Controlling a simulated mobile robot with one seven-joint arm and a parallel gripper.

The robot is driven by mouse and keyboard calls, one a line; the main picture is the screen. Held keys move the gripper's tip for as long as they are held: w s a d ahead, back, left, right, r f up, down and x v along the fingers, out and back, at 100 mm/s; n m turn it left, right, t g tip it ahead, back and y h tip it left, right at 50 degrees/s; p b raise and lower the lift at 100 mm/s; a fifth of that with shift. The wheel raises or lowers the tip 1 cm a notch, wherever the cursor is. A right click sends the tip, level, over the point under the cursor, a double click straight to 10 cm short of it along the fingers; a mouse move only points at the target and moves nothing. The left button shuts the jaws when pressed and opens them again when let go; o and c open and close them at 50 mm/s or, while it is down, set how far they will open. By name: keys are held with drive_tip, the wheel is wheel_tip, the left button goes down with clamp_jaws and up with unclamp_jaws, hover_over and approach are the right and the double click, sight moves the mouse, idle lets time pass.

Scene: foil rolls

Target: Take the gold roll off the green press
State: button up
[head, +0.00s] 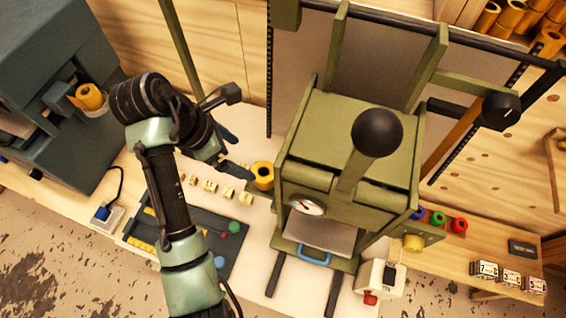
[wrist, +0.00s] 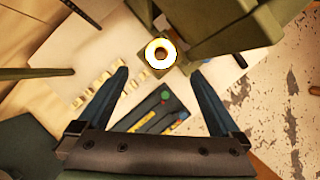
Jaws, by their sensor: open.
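The green press (head: 350,140) stands on the bench in the head view, with a black ball-ended lever and a round gauge on its front. The gold roll (head: 262,175) sits at the press's left side, its round end with the core hole facing up. In the wrist view the gold roll (wrist: 160,53) shows bright, beside the green press (wrist: 225,25). My gripper (wrist: 162,75) is open and empty, its two blue fingers spread, with the roll beyond and between the tips. In the head view my gripper (head: 233,155) is left of the roll, apart from it.
A dark grey machine (head: 50,90) with another gold roll (head: 89,97) stands at the left. A dark tool tray (head: 190,240) and several small pale pieces lie left of the press. A switch box (head: 378,280) stands at its front right.

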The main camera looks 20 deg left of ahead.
sight(263, 172)
drive_tip(key=b+x, duration=0.1)
drive_tip(key=x, duration=0.2)
drive_tip(key=b+x, duration=0.2)
drive_tip(key=x, duration=0.1)
drive_tip(key=shift+s+f, duration=0.1)
drive_tip(key=shift+f, duration=0.35)
drive_tip(key=shift+p+x, duration=0.65)
drive_tip(key=shift+x, duration=2.3)
drive_tip(key=shift+d+r, duration=0.1)
drive_tip(key=c, duration=1.4)
drive_tip(key=shift+c, duration=0.3)
drive_tip(key=shift+r, duration=0.1)
